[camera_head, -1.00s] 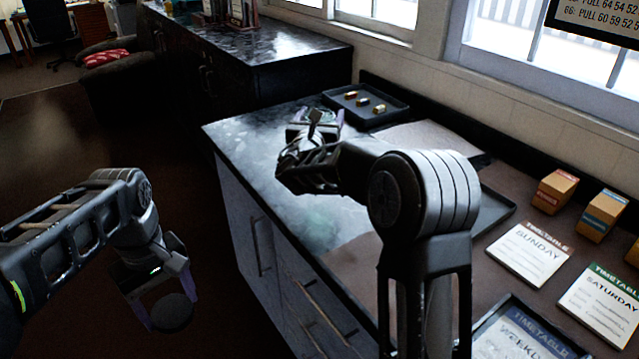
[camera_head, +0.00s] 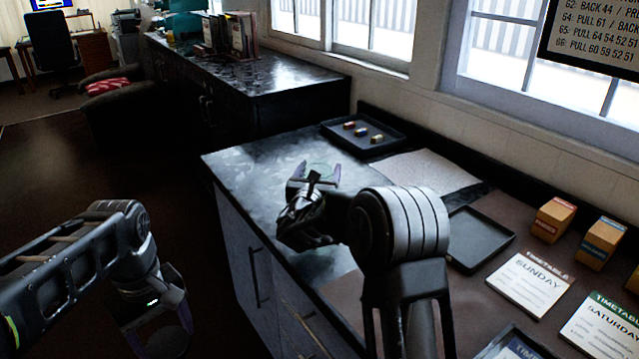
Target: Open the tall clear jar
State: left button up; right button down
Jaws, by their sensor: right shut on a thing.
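My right gripper (camera_head: 318,176) is over the far part of the dark counter, its purple fingertips pointing away from me. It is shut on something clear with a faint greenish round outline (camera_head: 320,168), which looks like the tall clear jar. The gripper body hides most of it, and I cannot make out a lid. My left gripper (camera_head: 158,336) hangs low at the left, off the counter, over the floor. Its fingers stand apart, with a dark round shape between them that is too dark to name.
A black tray with several small coloured pieces (camera_head: 363,134) stands at the back of the counter (camera_head: 245,165). An empty dark tray (camera_head: 480,240), small boxes (camera_head: 553,219) and timetable cards (camera_head: 530,284) lie to the right. My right forearm crosses the middle.

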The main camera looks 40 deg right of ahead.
pick_arm(q)
jog(key=shift+r, duration=0.1)
pick_arm(e)
notch_tip(320, 180, down, 4)
jog(key=shift+r, duration=0.15)
pick_arm(q)
jog(key=shift+f, duration=0.2)
jog(key=shift+r, duration=0.1)
pick_arm(e)
jog(key=shift+c, duration=0.7)
grip_release()
pick_arm(q)
jog(key=shift+r, duration=0.15)
jog(key=shift+f+b, duration=0.8)
jog(key=shift+f, duration=0.1)
pick_arm(e)
jog(key=v, duration=1.2)
jog(key=shift+a, duration=0.1)
